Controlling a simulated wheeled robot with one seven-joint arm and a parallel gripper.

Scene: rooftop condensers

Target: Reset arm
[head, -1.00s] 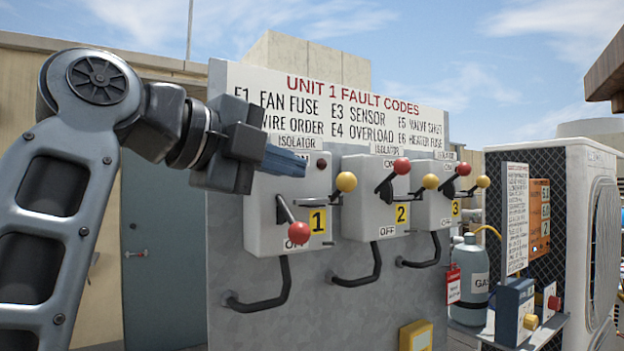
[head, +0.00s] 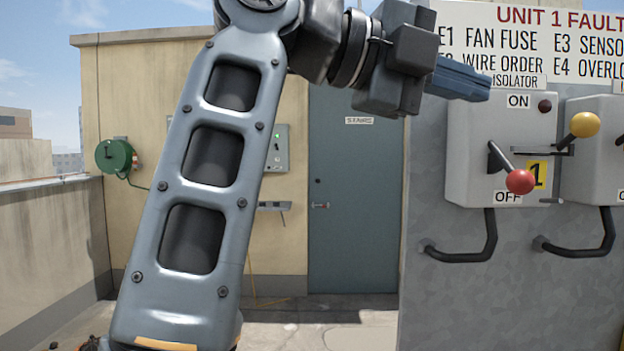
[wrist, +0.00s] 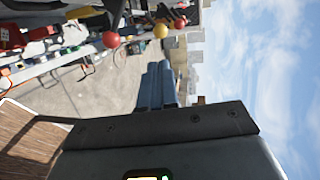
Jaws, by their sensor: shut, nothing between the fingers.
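My gripper (head: 462,80) is in the upper right of the head view, held up in front of the fault-code board. Its blue fingers are together with nothing between them. They point right, just above and left of the isolator 1 box (head: 503,140), and I cannot tell whether they touch it. In the wrist view the closed fingers (wrist: 157,86) show near the middle, pointing up in the picture. The red-knobbed lever (head: 520,181) of isolator 1 hangs low near OFF. A yellow knob (head: 585,124) sits at that box's right side.
A blue door (head: 352,220) marked STAIRS, a wall box (head: 275,148) and a green reel (head: 115,156) stand behind. Open floor lies before the door.

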